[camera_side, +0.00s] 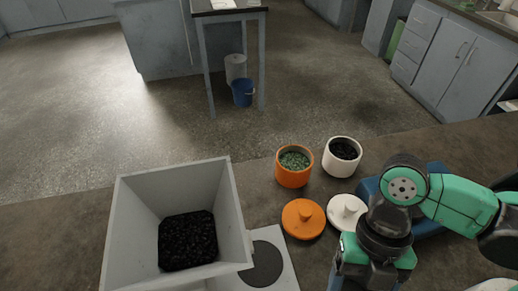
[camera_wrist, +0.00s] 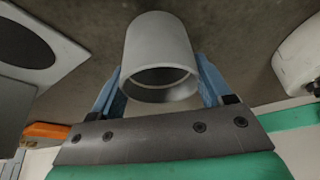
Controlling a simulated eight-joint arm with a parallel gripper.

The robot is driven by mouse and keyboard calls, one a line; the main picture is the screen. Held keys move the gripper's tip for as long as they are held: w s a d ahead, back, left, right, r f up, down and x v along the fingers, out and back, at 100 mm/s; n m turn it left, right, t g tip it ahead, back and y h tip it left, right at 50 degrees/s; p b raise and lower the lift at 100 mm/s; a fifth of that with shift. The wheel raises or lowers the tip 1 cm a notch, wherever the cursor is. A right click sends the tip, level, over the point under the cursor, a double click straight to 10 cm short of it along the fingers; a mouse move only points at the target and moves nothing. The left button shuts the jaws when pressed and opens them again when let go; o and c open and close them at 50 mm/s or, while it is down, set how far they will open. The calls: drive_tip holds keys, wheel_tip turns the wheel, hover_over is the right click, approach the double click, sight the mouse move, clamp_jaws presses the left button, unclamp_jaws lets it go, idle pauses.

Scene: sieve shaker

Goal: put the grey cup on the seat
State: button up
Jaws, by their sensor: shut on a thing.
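The grey cup (camera_wrist: 158,45) is between the two blue fingers of my gripper (camera_wrist: 160,85) in the wrist view, and the gripper is shut on it. The cup's open rim faces the wrist camera. The cup cannot be made out in the side view, where my arm covers that area. A dark round disc on a pale plate, which looks like the seat (camera_side: 262,264), lies beside the big grey box, to the left of my arm. A dark disc on a pale plate (camera_wrist: 62,60) also shows at the left of the wrist view, apart from the cup.
An open grey box (camera_side: 122,230) holds black grains. An orange jar (camera_side: 294,178) with green grains and a white jar (camera_side: 338,165) with black grains stand behind an orange lid (camera_side: 303,219) and a white lid (camera_side: 345,212). A blue object (camera_side: 432,228) is behind my arm.

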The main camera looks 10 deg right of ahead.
drive_tip(key=shift+r, duration=0.2)
wheel_tip(320, 180, up, 18)
drive_tip(key=w+a+f+m+t+y, duration=0.1)
drive_tip(key=w+a+f+m, duration=0.2)
drive_tip(key=w+a+m, duration=0.35)
drive_tip(key=shift+n, duration=0.95)
drive_tip(key=f, duration=0.4)
drive_tip(key=w+f, duration=0.1)
drive_tip(key=f, duration=0.8)
drive_tip(key=shift+w+a+f, duration=0.2)
drive_tip(key=shift+w+a, duration=0.05)
drive_tip(key=shift+a, duration=0.15)
drive_tip(key=a, duration=0.2)
drive_tip(key=a+f, duration=0.1)
drive_tip(key=a, duration=0.1)
drive_tip(key=shift+d+f, duration=0.1)
